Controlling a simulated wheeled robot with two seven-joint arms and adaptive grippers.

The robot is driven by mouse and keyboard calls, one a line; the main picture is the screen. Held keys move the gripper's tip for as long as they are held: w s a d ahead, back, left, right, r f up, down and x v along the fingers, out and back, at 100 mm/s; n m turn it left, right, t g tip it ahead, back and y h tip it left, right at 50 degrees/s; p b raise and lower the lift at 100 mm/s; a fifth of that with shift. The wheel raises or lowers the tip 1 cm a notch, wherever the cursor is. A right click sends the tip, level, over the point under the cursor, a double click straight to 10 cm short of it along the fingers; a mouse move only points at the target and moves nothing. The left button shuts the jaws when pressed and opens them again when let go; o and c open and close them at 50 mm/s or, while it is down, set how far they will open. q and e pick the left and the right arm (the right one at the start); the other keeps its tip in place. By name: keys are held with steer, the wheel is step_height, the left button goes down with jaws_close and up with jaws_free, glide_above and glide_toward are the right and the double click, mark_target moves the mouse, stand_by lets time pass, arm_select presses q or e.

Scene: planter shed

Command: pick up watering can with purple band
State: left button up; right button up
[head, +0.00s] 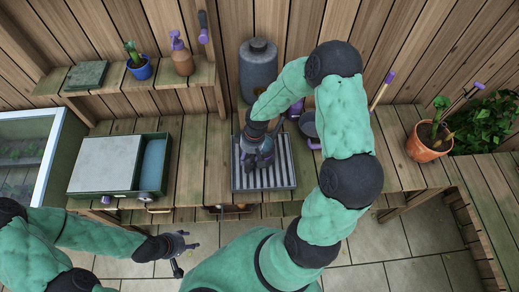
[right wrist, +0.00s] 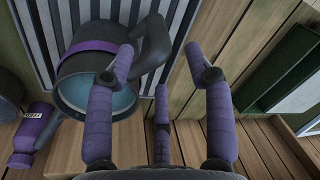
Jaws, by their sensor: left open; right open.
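The watering can (right wrist: 85,67) is dark grey with a purple band (right wrist: 95,46) and a bluish open top. In the right wrist view it is on the striped tray (right wrist: 205,14), with its curved handle (right wrist: 155,45) towards the fingers. My right gripper (right wrist: 163,65) is open; one purple finger overlaps the can's rim in the picture, and the others are right of it and below the handle. I cannot tell whether they touch. In the head view my right gripper (head: 260,160) is over the tray and largely hides the can. My left gripper (head: 180,244) is open and empty, low at the left.
A dark barrel (head: 258,68) stands behind the tray. A grey box with an open drawer (head: 97,177) is left on the bench. A spray bottle (head: 181,57) and a potted cactus (head: 139,68) stand on the shelf. A terracotta pot (head: 425,148) is at the right.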

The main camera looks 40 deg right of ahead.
mark_target(247, 166)
steer(key=f, duration=0.2)
steer(key=shift+w+a+f, duration=0.15)
steer(key=shift+a+f, duration=0.05)
steer(key=shift+f, duration=0.1)
steer(key=shift+s+a+f+b, duration=0.1)
steer(key=shift+a+f+b, duration=0.15)
steer(key=shift+f, duration=1.05)
steer(key=shift+s+a+f+b, duration=0.1)
steer(key=shift+a+f+b, duration=0.1)
steer(key=shift+f, duration=1.05)
jaws_close()
steer(key=shift+r, duration=0.1)
